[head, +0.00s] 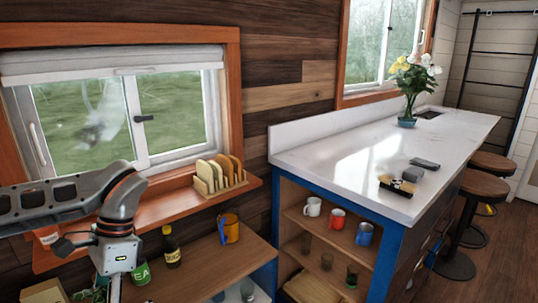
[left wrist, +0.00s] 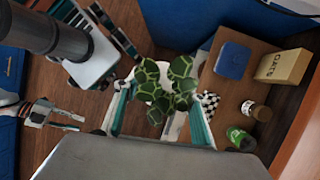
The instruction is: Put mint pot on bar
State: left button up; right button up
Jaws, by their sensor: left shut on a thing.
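The mint pot (left wrist: 165,88), seen from above as dark green leaves with pale edges, is between the fingers of my left gripper in the left wrist view. My left gripper (left wrist: 160,125) is shut on it; the leaves hide most of the pot and the contact. In the head view my left gripper points down at the lower left, with its fingertips cut off by the frame. The bar (head: 340,155) is the long white counter on a blue base at the right, well apart from that gripper. My right gripper (left wrist: 80,123) shows in the left wrist view, empty with its fingers apart.
The bar holds a flower vase (head: 407,112), a dark tray (head: 397,186) and a flat dark item (head: 425,163); its near left top is clear. Mugs stand on the shelf below. A toast rack (head: 219,175) is on the sill. Stools (head: 484,185) line the bar's right side.

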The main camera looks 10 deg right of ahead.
aim_at(367, 174)
jog(key=k+z, duration=0.2)
jog(key=z, duration=0.75)
jog(key=i+j+z, duration=0.1)
jog(key=z, duration=0.35)
jog(key=i+j+z, duration=0.1)
jog(key=z, duration=0.4)
jog(key=i+j, duration=0.2)
jog(key=j, duration=0.15)
jog(key=i+j, duration=0.15)
jog(key=j, duration=0.25)
jog(key=i+j, duration=0.2)
jog(key=j, duration=0.15)
jog(key=i+j, duration=0.2)
jog(key=j, duration=0.2)
